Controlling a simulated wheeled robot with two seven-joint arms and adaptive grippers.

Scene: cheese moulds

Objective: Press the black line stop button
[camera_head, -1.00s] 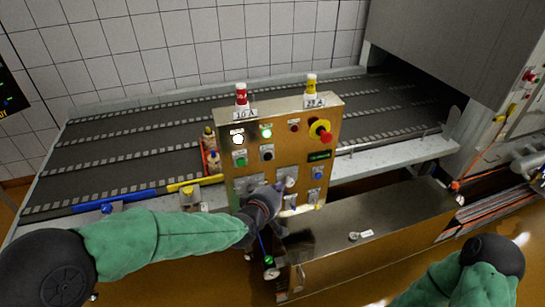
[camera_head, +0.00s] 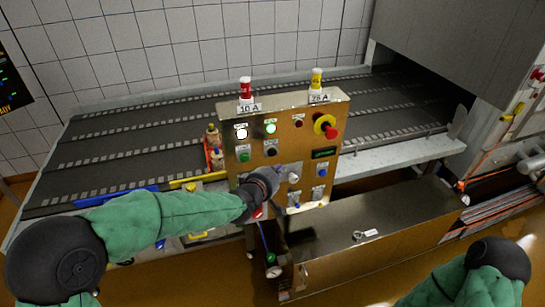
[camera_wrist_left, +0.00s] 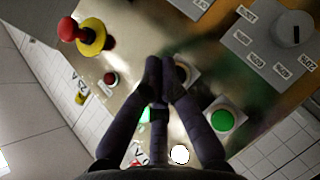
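The black button (camera_head: 271,152) sits on the steel control panel (camera_head: 335,115), right of a green button (camera_head: 244,156), in the head view. My left gripper (camera_head: 279,170) is just below it, in front of the panel; a gap or contact cannot be told there. In the left wrist view, my left gripper's fingertips (camera_wrist_left: 164,63) are together and hold nothing. They cover most of a pale button plate (camera_wrist_left: 190,75) beside the green button (camera_wrist_left: 222,120); the button on that plate is hidden. My right gripper is outside the view.
A red emergency stop (camera_head: 329,130) on yellow is at the panel's upper right. A white lamp (camera_head: 242,133) and green lamp (camera_head: 271,129) are lit above the buttons. Knobs and switches (camera_head: 293,177) lie below. A conveyor (camera_head: 130,140) runs behind the panel.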

